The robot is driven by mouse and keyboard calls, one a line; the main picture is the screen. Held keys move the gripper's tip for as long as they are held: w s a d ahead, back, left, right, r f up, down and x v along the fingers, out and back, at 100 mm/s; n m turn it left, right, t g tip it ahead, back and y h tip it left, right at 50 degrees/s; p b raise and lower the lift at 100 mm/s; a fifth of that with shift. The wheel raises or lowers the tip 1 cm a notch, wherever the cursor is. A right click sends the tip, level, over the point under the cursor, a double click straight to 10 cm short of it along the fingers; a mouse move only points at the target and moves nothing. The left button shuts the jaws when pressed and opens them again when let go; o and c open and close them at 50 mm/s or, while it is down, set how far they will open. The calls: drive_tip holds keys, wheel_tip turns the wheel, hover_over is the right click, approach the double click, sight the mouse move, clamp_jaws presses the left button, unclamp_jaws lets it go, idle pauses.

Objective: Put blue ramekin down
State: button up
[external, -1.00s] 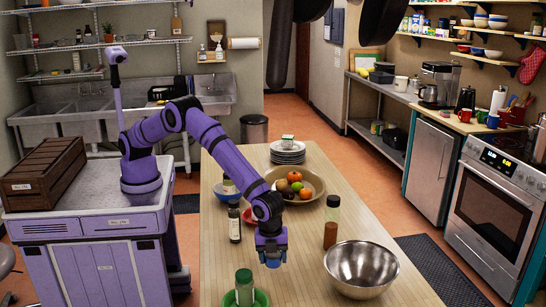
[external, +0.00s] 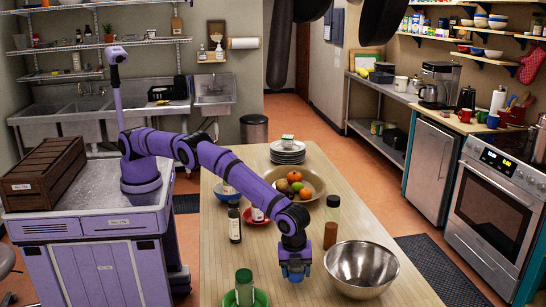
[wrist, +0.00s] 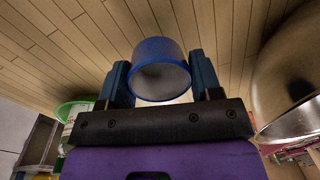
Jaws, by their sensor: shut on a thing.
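The blue ramekin (wrist: 160,50) is between the two fingers of my gripper (wrist: 161,78) in the wrist view, with its pale grey inside partly showing. My gripper (external: 295,275) is shut on it. In the external view the gripper points down over the wooden table (external: 225,265), just left of the metal bowl. The ramekin is mostly hidden by the fingers there. I cannot tell whether its base touches the table.
The metal bowl (external: 361,270) stands close on the right. A green bowl (external: 262,298) with a green-topped bottle (external: 244,284) is at the front left. A brown-filled shaker (external: 331,228), fruit bowl (external: 319,183) and dark bottle (external: 235,225) stand further back.

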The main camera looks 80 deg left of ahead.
drive_tip(key=shift+f, duration=1.15)
drive_tip(key=shift+f, duration=0.15)
drive_tip(key=o, duration=0.9)
